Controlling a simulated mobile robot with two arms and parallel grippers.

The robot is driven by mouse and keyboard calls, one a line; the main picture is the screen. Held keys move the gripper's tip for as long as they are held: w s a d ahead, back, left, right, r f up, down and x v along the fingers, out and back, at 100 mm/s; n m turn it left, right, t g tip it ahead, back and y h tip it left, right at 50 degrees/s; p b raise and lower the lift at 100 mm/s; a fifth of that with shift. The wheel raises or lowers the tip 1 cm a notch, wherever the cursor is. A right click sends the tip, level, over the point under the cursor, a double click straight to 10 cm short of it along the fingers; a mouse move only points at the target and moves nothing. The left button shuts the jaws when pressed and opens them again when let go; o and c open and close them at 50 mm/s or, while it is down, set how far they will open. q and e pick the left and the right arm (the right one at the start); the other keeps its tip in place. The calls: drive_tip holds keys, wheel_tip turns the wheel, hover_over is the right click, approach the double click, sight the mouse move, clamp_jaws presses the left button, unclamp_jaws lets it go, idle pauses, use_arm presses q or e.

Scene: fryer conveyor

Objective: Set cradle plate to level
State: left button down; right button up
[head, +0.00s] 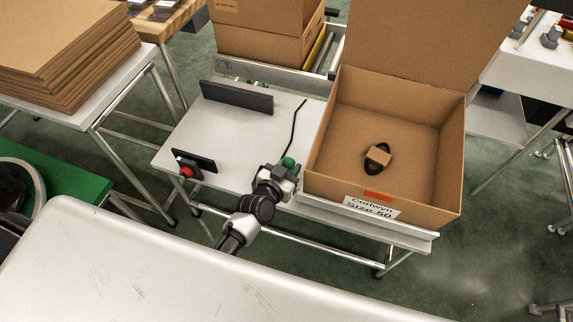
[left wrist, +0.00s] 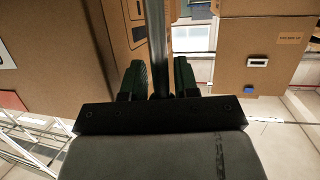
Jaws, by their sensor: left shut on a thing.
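The open cardboard box (head: 325,135) sits on a light metal plate (head: 421,240) at the right part of the table. This plate may be the cradle plate; most of it is hidden by the box, and I cannot tell its tilt. My left gripper (head: 289,170) is close beside the box's left front corner, low over the table edge. In the left wrist view my left gripper (left wrist: 160,82) is shut on a grey metal rod (left wrist: 157,40) that stands between its green-padded fingers. The rod's lower end is hidden. My right gripper is not in view.
A black object with a tan block (head: 377,155) lies in the box. The table (head: 225,125) carries a black upright bar (head: 237,96) and a red button (head: 186,171). Stacked cardboard sheets (head: 70,60) stand at left. Another box (head: 262,45) is behind.

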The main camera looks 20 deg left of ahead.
use_arm(q)
drive_tip(key=shift+w+r+g+p, duration=0.25)
drive_tip(key=shift+w+g+p, duration=0.15)
drive_tip(key=shift+w+p, duration=0.4)
drive_tip(key=shift+w+f, duration=0.2)
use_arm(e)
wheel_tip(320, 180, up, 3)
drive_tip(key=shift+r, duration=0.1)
use_arm(q)
drive_tip(key=c, duration=1.2)
unclamp_jaws()
drive_tip(key=o, duration=0.3)
drive_tip(key=shift+w+f, duration=0.1)
drive_tip(key=v, duration=0.5)
drive_tip(key=p+v, duration=0.1)
drive_tip(key=v, duration=0.5)
drive_tip(key=shift+w+d+r, duration=0.1)
drive_tip(key=shift+d+r, duration=0.05)
drive_tip(key=shift+r, duration=0.05)
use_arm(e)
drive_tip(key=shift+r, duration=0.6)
